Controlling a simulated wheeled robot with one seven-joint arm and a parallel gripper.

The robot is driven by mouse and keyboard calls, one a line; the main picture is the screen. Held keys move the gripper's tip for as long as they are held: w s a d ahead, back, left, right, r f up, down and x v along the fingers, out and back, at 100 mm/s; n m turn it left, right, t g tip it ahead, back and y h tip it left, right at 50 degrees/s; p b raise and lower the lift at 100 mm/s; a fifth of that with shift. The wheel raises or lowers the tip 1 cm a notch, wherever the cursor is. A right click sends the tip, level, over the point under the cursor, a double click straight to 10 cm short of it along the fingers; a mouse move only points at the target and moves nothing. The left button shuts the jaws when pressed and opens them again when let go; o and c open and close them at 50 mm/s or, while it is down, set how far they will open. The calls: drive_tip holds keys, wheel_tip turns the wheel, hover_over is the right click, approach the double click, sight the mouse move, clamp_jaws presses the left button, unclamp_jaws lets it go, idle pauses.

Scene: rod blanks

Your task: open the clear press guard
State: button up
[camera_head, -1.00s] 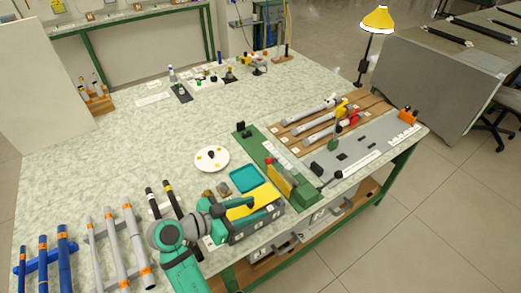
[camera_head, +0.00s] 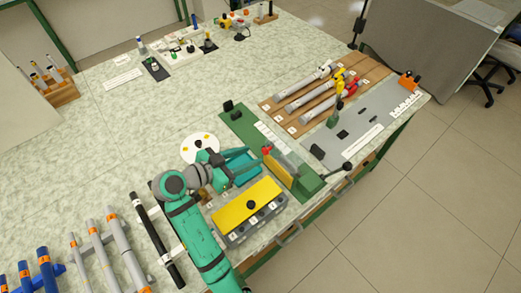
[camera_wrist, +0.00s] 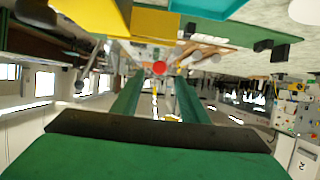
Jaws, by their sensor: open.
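The press guard (camera_head: 286,160) is a thin, see-through upright panel with a yellow strip along its lower front. It stands on a long green base (camera_head: 243,124) at the table's front right. A red knob (camera_head: 267,149) sits at its left end; it also shows in the wrist view (camera_wrist: 159,68). My gripper (camera_head: 254,158) is open, its two green fingers pointing at the knob from the left. In the wrist view the knob appears between and beyond the fingertips (camera_wrist: 157,80). No contact is visible. The guard looks closed, though this is hard to tell.
A yellow-topped grey block (camera_head: 245,207) lies in front of my gripper. A teal tray (camera_head: 243,179) is partly hidden under it. A white disc (camera_head: 199,149) is behind my wrist. Grey rods (camera_head: 302,84) lie on a wooden rack to the right. A black-knobbed lever (camera_head: 347,166) sticks out at the front edge.

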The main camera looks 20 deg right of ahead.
sight(264, 152)
drive_tip(key=shift+x, duration=3.05)
clamp_jaws()
drive_tip(key=shift+s+d, duration=0.1)
drive_tip(key=shift+d, duration=0.05)
